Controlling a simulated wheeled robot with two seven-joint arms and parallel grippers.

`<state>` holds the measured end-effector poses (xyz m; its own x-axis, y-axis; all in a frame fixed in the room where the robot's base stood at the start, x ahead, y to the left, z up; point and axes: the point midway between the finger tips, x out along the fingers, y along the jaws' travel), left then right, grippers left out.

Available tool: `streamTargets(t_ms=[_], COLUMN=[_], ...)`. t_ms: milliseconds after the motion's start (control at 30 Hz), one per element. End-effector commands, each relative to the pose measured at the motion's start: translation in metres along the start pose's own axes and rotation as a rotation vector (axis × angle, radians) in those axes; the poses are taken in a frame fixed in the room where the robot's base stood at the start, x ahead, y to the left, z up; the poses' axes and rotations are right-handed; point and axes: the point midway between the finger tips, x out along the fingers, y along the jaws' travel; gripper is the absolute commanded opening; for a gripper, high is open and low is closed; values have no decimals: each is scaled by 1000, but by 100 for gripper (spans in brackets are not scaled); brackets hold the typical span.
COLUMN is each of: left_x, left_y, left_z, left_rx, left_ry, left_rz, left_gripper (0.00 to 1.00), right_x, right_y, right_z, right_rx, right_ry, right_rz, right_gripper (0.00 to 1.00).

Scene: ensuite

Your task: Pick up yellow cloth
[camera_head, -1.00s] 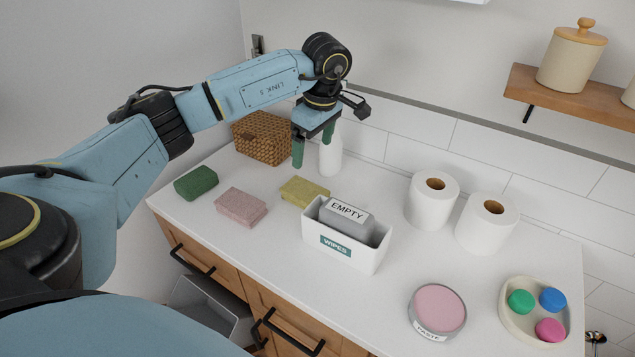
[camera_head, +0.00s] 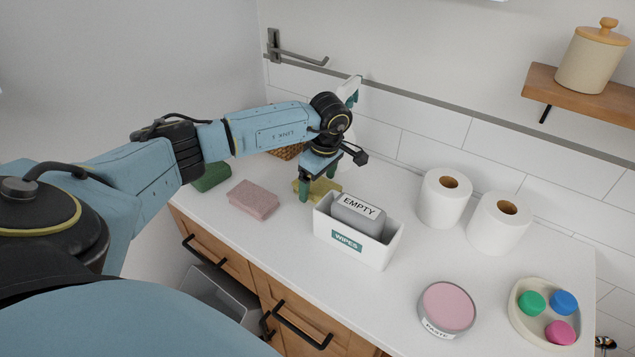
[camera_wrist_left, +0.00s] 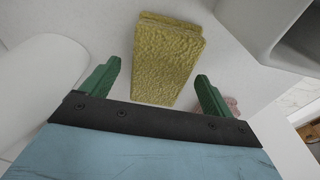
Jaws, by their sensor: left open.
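The yellow cloth (camera_head: 327,187) is a folded, textured stack on the white counter, left of the white wipes box. My left gripper (camera_head: 318,184) is right above it, pointing down, and partly hides it. In the left wrist view the yellow cloth (camera_wrist_left: 166,62) lies between and beyond the two green fingers (camera_wrist_left: 158,85). The fingers are apart and open, and no contact with the cloth shows. My right gripper is not in view.
The wipes box (camera_head: 375,246) holding a grey pack marked EMPTY stands close to the cloth's right. A pink cloth (camera_head: 253,199) and a green cloth (camera_head: 212,177) lie left. A basket (camera_head: 287,152) is behind. Paper rolls (camera_head: 444,198) stand right.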

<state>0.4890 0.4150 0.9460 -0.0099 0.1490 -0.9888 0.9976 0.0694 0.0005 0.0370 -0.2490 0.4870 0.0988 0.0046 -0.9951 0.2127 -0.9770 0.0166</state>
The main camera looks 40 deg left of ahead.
Motion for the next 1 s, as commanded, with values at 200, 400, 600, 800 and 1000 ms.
streamTargets(t_ms=[200, 400, 600, 800, 1000], left_x=[0, 0, -1, -6, -40], left_y=[0, 0, 0, 0, 1], left_z=[0, 0, 0, -1, -6], left_rx=[0, 0, 0, -1, 0], left_ry=[0, 0, 0, 0, 0], left_rz=[0, 0, 0, 1, 5], left_gripper=[79, 53, 39, 39, 39], right_x=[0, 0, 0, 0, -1], right_y=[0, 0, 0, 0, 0], right_z=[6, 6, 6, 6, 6], right_rx=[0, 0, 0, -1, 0], right_ry=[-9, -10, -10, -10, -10], right_rz=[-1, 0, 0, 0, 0], right_gripper=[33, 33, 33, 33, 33])
